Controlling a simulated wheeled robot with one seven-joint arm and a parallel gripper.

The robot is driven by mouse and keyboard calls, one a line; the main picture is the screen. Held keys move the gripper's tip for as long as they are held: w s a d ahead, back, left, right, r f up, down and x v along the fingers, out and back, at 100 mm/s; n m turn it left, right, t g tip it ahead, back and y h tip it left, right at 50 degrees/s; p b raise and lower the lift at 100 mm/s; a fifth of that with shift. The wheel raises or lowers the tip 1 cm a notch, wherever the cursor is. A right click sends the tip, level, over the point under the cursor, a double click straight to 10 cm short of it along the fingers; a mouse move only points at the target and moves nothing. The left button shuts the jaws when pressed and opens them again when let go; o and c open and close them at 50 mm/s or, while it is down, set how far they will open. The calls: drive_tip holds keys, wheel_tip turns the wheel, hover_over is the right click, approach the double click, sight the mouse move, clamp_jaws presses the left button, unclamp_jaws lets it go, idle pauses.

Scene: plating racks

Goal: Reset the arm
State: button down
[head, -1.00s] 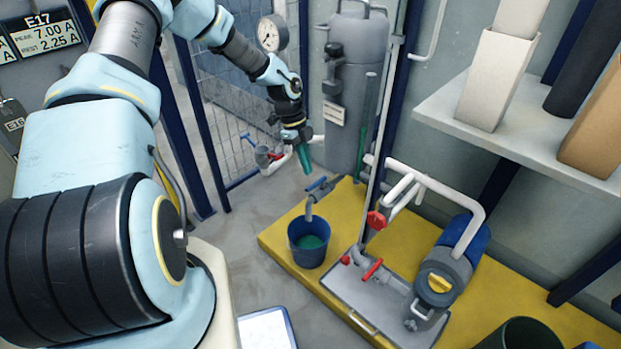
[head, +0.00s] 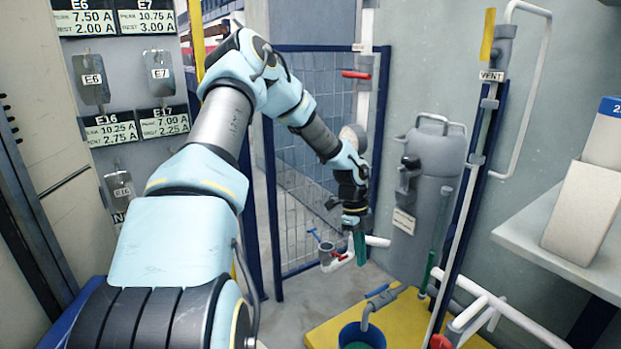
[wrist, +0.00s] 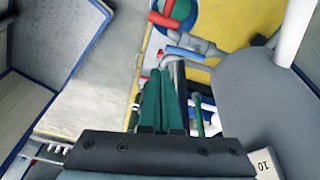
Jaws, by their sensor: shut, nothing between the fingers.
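My arm reaches forward from the lower left in the head view, bent at the elbow, with the wrist pointing down. My gripper (head: 360,249) has green fingers and hangs in the air in front of the grey cylinder, above the floor. In the wrist view my gripper (wrist: 161,75) shows its two green fingers side by side, shut with nothing between them. Nothing hangs from the fingers.
A grey cylinder (head: 434,190) stands behind my gripper to the right. A mesh gate (head: 315,130) is behind the arm. A blue bucket (head: 362,337) stands on a yellow platform (head: 325,335). A shelf (head: 540,240) juts in at right. Labelled panels (head: 110,130) hang at left.

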drive_tip(key=s+a+r+n+t, duration=0.1)
drive_tip(key=s+a+r+n, duration=0.3)
drive_tip(key=a+r+n, duration=0.35)
drive_tip(key=s+a+r+n+t+y, duration=0.15)
drive_tip(key=s+a+r+n, duration=0.3)
drive_tip(key=a+n, duration=0.5)
drive_tip(key=s+a+r+n+t, duration=0.2)
drive_tip(key=s+a+r+n, duration=0.2)
drive_tip(key=a+r+n, duration=0.4)
wheel_tip(320, 180, up, 16)
drive_tip(key=n+p, duration=0.1)
drive_tip(key=p, duration=1.6)
drive_tip(key=shift+s+d+f+p, duration=0.25)
drive_tip(key=shift+s+d+p, duration=0.05)
drive_tip(key=shift+s+p, duration=0.1)
